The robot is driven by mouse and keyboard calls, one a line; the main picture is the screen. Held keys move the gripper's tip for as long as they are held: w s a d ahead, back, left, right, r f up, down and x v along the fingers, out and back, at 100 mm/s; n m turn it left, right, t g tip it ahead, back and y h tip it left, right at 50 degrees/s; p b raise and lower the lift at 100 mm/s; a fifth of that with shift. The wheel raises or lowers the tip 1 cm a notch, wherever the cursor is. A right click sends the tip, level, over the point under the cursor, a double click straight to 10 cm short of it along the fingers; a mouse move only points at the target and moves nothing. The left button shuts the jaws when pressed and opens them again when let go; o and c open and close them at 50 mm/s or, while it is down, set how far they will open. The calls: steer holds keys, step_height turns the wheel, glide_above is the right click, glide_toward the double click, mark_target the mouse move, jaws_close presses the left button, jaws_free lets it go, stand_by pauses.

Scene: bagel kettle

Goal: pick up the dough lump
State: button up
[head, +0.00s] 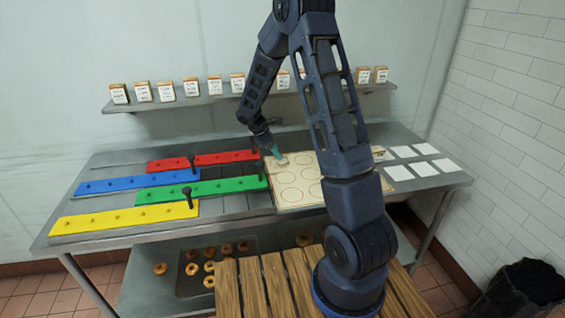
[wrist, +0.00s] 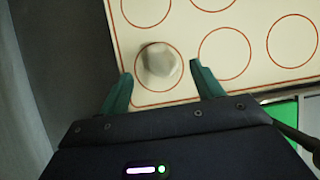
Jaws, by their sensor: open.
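The dough lump (wrist: 159,62) is a small pale, roundish lump in the wrist view. It sits inside one of the red circles on the cream board (wrist: 190,45). My gripper (wrist: 158,85) is open, with its two green fingers apart and the lump just ahead of the gap between them. In the head view my gripper (head: 274,153) is low over the back left part of the board (head: 290,203), and the lump (head: 282,161) shows in part by the fingertips. I cannot tell the exact height of the fingers above the board.
Red (head: 200,160), blue (head: 120,184), green (head: 190,191) and yellow (head: 110,221) strips with dark upright knobs lie left of the board. White cards (head: 424,168) lie at the right. A shelf (head: 180,104) with small labelled boxes runs behind. Bagels (head: 209,267) lie below the table.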

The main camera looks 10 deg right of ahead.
mark_target(282, 161)
steer(key=x, duration=0.5)
steer(key=shift+s+a+f, duration=0.1)
steer(key=shift+s, duration=0.05)
steer(key=c, duration=1.1)
